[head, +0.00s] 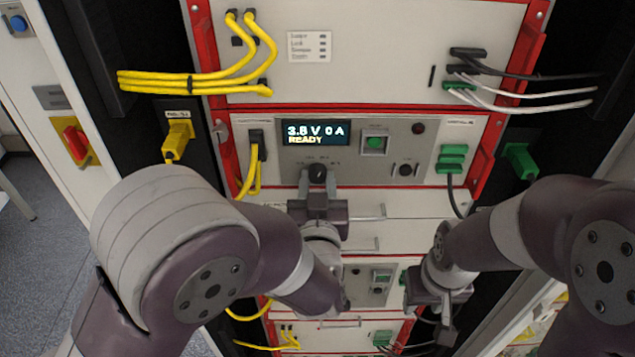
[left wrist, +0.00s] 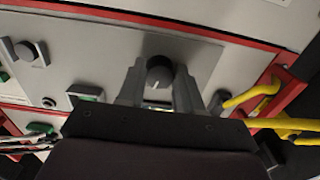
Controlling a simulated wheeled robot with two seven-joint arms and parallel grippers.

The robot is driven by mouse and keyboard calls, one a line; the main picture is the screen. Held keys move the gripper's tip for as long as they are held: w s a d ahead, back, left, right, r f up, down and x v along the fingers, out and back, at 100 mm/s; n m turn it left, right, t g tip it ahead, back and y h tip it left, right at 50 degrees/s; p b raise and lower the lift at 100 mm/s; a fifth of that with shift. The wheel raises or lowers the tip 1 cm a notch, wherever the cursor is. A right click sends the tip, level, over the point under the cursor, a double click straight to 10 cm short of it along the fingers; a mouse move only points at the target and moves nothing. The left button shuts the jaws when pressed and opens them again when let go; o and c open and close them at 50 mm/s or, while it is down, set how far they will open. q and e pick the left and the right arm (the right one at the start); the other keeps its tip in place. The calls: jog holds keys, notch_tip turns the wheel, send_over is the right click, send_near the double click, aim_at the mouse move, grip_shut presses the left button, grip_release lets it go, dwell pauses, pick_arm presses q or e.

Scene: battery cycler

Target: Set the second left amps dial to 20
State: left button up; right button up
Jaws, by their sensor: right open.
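The black amps dial (head: 317,173) sits on the grey panel below a display reading "3.8 V 0 A READY". It also shows in the left wrist view (left wrist: 159,72), between the two fingertips. The printed scale around it is too small to read, so I cannot tell its setting. My left gripper (head: 318,187) is at the dial with one finger on each side. In the left wrist view my left gripper (left wrist: 160,92) looks open around the knob, with narrow gaps. My right gripper (head: 434,312) is open and apart from the dial, lower right in front of the lower units.
A green button (head: 375,142) and a second black knob (head: 406,170) are right of the display. Yellow cables (head: 250,172) hang left of the dial, green connectors (head: 452,158) on the right. A drawer handle (head: 370,212) juts out just below. My arms hide part of the lower units.

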pick_arm(q)
jog(key=shift+m, duration=0.4)
jog(key=o, duration=1)
jog(key=shift+s, duration=0.2)
jog(key=shift+s, duration=0.15)
jog(key=shift+s+b, duration=2.1)
jog(key=shift+s, duration=4.1)
